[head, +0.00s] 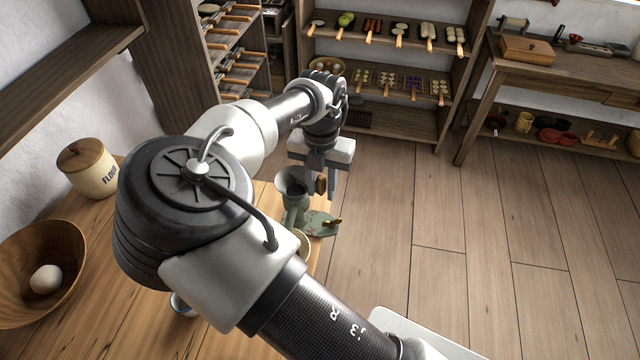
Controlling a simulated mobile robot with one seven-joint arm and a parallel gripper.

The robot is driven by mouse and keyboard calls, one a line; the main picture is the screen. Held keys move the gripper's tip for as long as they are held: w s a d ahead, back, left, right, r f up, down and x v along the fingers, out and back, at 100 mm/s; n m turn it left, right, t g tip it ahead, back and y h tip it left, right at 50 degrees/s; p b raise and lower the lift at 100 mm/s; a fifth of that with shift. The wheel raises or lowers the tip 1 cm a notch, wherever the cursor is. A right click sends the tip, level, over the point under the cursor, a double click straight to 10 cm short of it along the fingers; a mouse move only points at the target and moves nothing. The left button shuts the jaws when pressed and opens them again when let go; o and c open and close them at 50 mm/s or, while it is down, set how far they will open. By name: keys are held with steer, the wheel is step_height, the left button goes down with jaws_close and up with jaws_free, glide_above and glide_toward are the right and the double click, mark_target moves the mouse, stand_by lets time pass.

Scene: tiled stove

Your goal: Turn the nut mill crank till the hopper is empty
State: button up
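The nut mill (294,208) is green and stands at the right edge of the wooden table, with a flared hopper (290,180) on top. The hopper's inside looks dark, and I cannot tell whether nuts are in it. My gripper (320,186) points down just right of the hopper. A brown wooden piece, apparently the crank handle (321,185), shows between its two fingers. I cannot tell whether the fingers press on it. A pale bowl (302,244) below the mill is partly hidden by my arm.
A flour jar (88,168) and a wooden bowl (40,262) with a pale ball stand left. Shelves (385,58) and a side table (560,65) stand behind. The floor right is clear.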

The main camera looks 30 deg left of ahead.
steer(key=shift+o, duration=1.4)
steer(key=shift+d+f, duration=0.3)
steer(key=shift+d, duration=0.05)
steer(key=shift+r, duration=0.2)
steer(key=shift+w+a+r, duration=0.1)
steer(key=shift+a+r, duration=0.05)
steer(key=shift+r, duration=0.45)
step_height(320, 180, up, 19)
stand_by(0.6)
step_height(320, 180, up, 8)
steer(key=shift+f, duration=0.25)
steer(key=shift+w+a, duration=0.1)
